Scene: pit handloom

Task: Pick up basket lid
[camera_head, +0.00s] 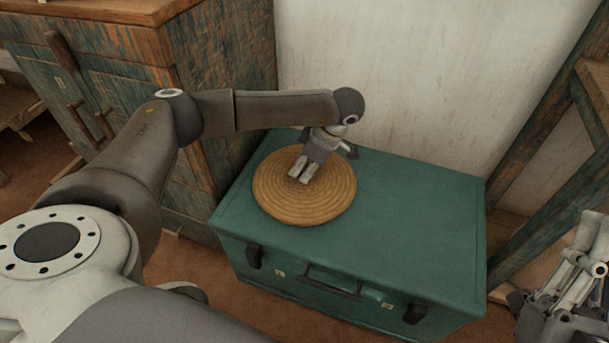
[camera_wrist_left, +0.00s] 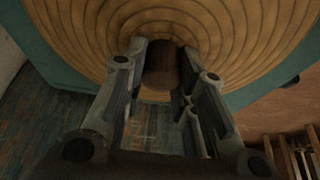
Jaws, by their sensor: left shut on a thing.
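The basket lid (camera_head: 330,205) is a round, tan, coiled disc over the left part of the green trunk's top (camera_head: 420,215). My left gripper (camera_head: 304,170) points down at the lid's middle. In the left wrist view the lid (camera_wrist_left: 245,35) fills the top, and a brown knob (camera_wrist_left: 162,68) sits between the fingers of my left gripper (camera_wrist_left: 163,60). It is shut on this knob. I cannot tell whether the lid touches the trunk or is slightly raised. My right gripper (camera_head: 570,285) is partly visible at the lower right edge, away from the lid; its opening is unclear.
The trunk has dark latches and a front handle (camera_head: 330,283). A worn wooden cabinet (camera_head: 225,50) stands close on the left, and a pale wall (camera_head: 430,80) is behind. A wooden frame (camera_head: 545,140) rises at the right. The trunk top's right half is clear.

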